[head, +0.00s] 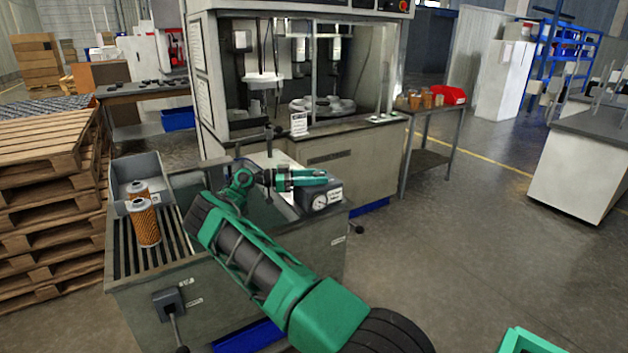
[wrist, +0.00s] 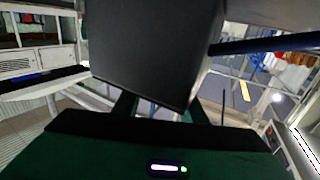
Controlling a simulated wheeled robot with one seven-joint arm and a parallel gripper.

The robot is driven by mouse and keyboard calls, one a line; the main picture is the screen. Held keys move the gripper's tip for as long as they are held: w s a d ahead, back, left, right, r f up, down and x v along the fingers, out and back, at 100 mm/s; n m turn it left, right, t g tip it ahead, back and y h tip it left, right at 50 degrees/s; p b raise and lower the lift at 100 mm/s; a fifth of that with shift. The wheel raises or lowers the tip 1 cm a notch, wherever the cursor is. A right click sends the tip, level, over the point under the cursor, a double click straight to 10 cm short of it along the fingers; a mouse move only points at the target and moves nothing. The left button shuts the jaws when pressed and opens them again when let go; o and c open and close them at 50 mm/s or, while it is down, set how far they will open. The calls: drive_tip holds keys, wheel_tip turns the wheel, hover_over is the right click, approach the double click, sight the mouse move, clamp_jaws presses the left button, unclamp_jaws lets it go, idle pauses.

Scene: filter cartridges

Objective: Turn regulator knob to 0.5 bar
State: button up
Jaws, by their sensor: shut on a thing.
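The regulator is a dark grey box with a round white gauge (head: 320,202) on its front, on the right end of the grey bench. The gauge reading is too small to tell. My gripper (head: 322,178) lies level across the top of the regulator and is shut at the knob, which its fingers hide in the head view. In the wrist view a large dark block (wrist: 150,50) fills the space in front of my fingers (wrist: 157,107). The knob's angle and any scale marks are not visible.
Two orange filter cartridges (head: 145,225) stand on the slatted left part of the bench, beside a grey bin (head: 140,170). A tall machine cabinet (head: 350,165) stands close behind. Wooden pallets (head: 45,200) are stacked at the left.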

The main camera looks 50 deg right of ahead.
drive_tip(key=shift+w, duration=0.25)
drive_tip(key=o, duration=1)
drive_tip(key=shift+c, duration=0.2)
drive_tip(key=shift+v, duration=5.5)
drive_tip(key=shift+f, duration=0.1)
